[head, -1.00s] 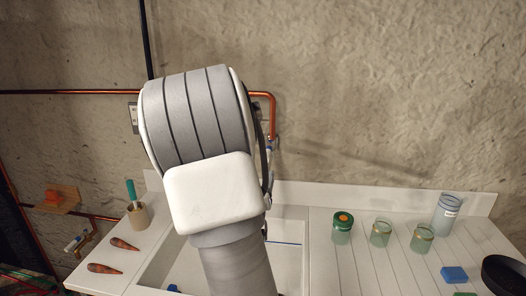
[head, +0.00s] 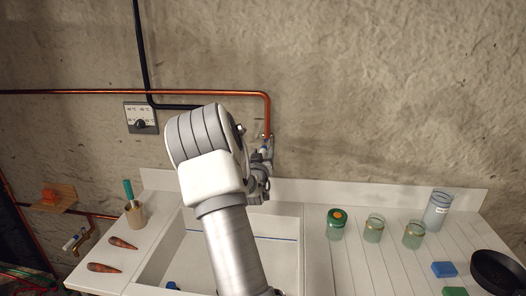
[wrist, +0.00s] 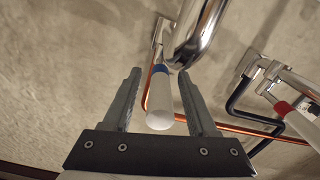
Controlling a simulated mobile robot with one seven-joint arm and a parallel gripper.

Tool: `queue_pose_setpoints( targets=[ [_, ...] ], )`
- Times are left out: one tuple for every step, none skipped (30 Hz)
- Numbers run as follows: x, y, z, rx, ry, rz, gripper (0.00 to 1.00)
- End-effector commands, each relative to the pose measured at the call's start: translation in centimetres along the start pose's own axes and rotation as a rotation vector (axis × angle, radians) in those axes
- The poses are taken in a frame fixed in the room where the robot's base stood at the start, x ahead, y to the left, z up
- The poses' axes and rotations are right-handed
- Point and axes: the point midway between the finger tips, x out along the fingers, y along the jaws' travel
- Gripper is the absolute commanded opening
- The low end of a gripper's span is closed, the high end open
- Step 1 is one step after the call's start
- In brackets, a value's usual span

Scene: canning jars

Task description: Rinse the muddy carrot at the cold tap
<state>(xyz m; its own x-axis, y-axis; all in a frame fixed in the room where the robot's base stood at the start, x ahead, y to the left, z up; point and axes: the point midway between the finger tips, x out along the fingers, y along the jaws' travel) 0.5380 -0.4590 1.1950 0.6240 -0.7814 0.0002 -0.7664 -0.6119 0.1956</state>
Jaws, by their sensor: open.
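Two reddish-brown carrots lie on the white counter left of the sink, one farther back (head: 123,243) and one nearer (head: 104,268); both look dark in patches. The tap fittings on the wall are partly hidden by my arm in the head view. In the wrist view a white tap handle with a blue band (wrist: 160,105) appears between the fingers of my gripper (wrist: 159,74). The fingers are apart, with visible gaps on both sides of the handle. A chrome spout (wrist: 195,35) rises just beyond. A second white handle with a red band (wrist: 290,112) is to the right.
The white sink basin (head: 285,258) lies below my arm, with a small blue thing (head: 172,286) at its front left. A brush pot (head: 136,214) stands left. Jars (head: 373,229), a blue block (head: 444,269) and a black pan (head: 497,270) occupy the right drainboard. A copper pipe (head: 200,93) crosses the wall.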

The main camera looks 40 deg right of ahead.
Motion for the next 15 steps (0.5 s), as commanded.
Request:
queue_pose_setpoints(
  targets=[
    [0.33, 0.03, -0.04, 0.000, 0.000, 0.000, 0.58],
    [0.45, 0.03, -0.02, 0.000, 0.000, 0.000, 0.58],
    [0.57, 0.03, 0.00, 0.000, -0.001, 0.000, 0.58],
    [0.63, 0.02, 0.01, 0.000, -0.001, 0.000, 0.58],
    [0.67, 0.01, 0.01, 0.001, -0.001, 0.000, 0.58],
    [0.70, 0.00, 0.02, 0.001, -0.001, 0.000, 0.58],
    [0.71, -0.01, 0.02, 0.001, -0.001, 0.000, 0.58],
    [0.71, -0.01, 0.02, 0.001, -0.001, 0.000, 0.58],
    [0.71, -0.01, 0.02, 0.001, -0.001, 0.000, 0.58],
    [0.70, -0.01, 0.03, 0.001, -0.001, 0.000, 0.58],
    [0.70, -0.01, 0.02, 0.001, -0.001, 0.000, 0.58],
    [0.69, -0.01, 0.02, 0.001, -0.001, 0.000, 0.58],
    [0.69, -0.01, 0.02, 0.001, 0.000, 0.000, 0.53],
    [0.69, -0.02, 0.02, 0.001, 0.000, 0.000, 0.47],
    [0.68, -0.02, 0.01, 0.001, 0.000, 0.000, 0.40]
  ],
)
